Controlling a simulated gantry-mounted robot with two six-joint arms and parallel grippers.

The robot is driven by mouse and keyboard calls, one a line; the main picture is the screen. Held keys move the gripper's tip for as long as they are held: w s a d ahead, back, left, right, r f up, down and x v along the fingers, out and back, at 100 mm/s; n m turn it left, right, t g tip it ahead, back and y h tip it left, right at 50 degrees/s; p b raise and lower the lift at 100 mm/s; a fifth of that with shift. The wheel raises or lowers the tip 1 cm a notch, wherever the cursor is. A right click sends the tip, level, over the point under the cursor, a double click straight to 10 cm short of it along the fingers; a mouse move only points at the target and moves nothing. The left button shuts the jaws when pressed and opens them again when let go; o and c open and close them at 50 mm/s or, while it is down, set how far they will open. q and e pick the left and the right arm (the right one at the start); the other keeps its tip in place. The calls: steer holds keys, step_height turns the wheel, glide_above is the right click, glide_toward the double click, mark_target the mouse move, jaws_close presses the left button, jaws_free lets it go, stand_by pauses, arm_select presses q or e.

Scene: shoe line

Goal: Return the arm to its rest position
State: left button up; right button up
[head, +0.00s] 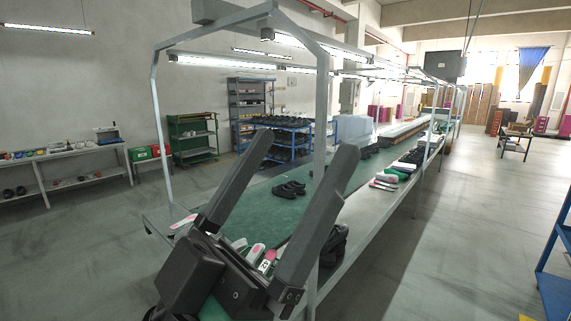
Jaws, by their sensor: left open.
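My left gripper (296,172) is large in the foreground of the head view. Its two dark fingers point up and stand wide apart, with nothing between them at their tips. Behind it runs the line's long table with a green surface (256,212). A pair of black shoes (289,189) lies on that surface, seen between the fingers and well beyond them. Part of another black shoe (334,243) shows just right of the right finger. My right gripper is not in view.
A grey metal frame (322,100) with lamps rises over the table close to the gripper. White and pink items (263,257) lie near the gripper's base. More shoe parts (393,177) lie along the table's right edge. Shelves (193,138) stand at the left wall.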

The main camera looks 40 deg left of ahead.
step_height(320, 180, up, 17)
steer(key=p, duration=1.7)
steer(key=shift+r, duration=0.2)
